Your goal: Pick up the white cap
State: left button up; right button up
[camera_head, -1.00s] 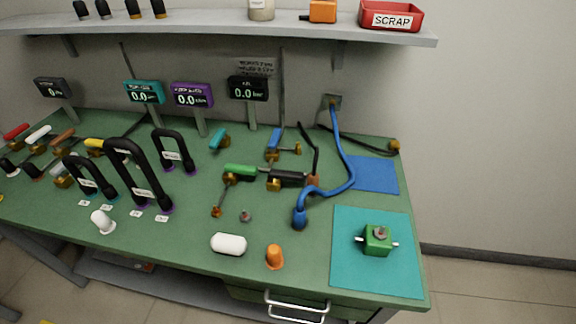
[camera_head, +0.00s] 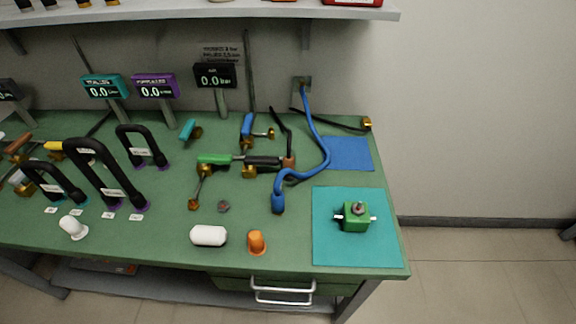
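A small white cap (camera_head: 73,227) lies tilted on the green workbench (camera_head: 150,250) near its front edge at the left, in front of the black hoses. A larger white, rounded capsule-shaped piece (camera_head: 208,236) lies on its side near the front middle. Neither of my grippers is in view, and nothing touches the white cap.
An orange cap (camera_head: 256,242) stands right of the white capsule. Black hoses (camera_head: 100,170) arch up behind the white cap. A green block (camera_head: 355,217) sits on a teal mat (camera_head: 330,250) at the right. A shelf (camera_head: 200,15) overhangs the back.

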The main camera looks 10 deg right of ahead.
aim_at(70, 224)
jog(key=u, duration=1.35)
jog(key=i+j+z, duration=0.1)
jog(key=j+z, duration=0.2)
jog(key=i+j+z, duration=0.1)
jog(key=j+z, duration=0.45)
jog(key=j, duration=0.15)
jog(key=i, duration=0.05)
